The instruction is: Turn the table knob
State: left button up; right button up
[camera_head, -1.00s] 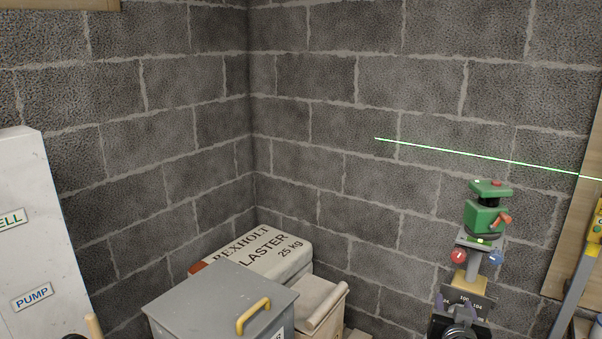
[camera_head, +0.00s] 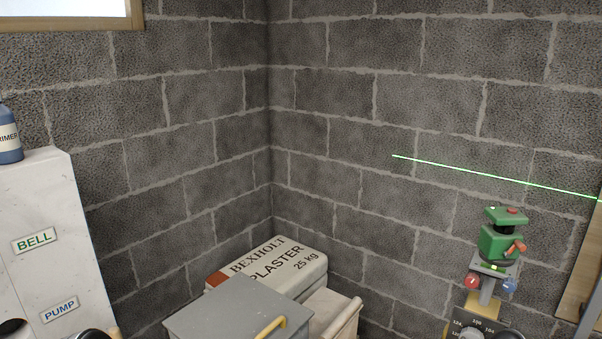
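A green laser level (camera_head: 500,240) with a red button on top and an orange-red lever on its side sits on a small grey table (camera_head: 492,267) at the right. A red knob (camera_head: 472,281) with a white mark is on the left of this table, and a blue knob (camera_head: 510,285) is on its right. Below is a post with a dark number plate (camera_head: 478,324), cut by the lower edge. Neither of my grippers can be made out in this view. Nothing is seen touching the knobs.
A green laser line (camera_head: 490,177) crosses the block wall. A grey lidded box (camera_head: 235,312) with a yellow handle and a plaster bag (camera_head: 285,262) stand in the corner. A white cabinet (camera_head: 40,210) labelled BELL and PUMP is at left, with a blue bottle (camera_head: 9,140) on top.

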aim_at(509, 285)
jog(key=z, duration=1.9)
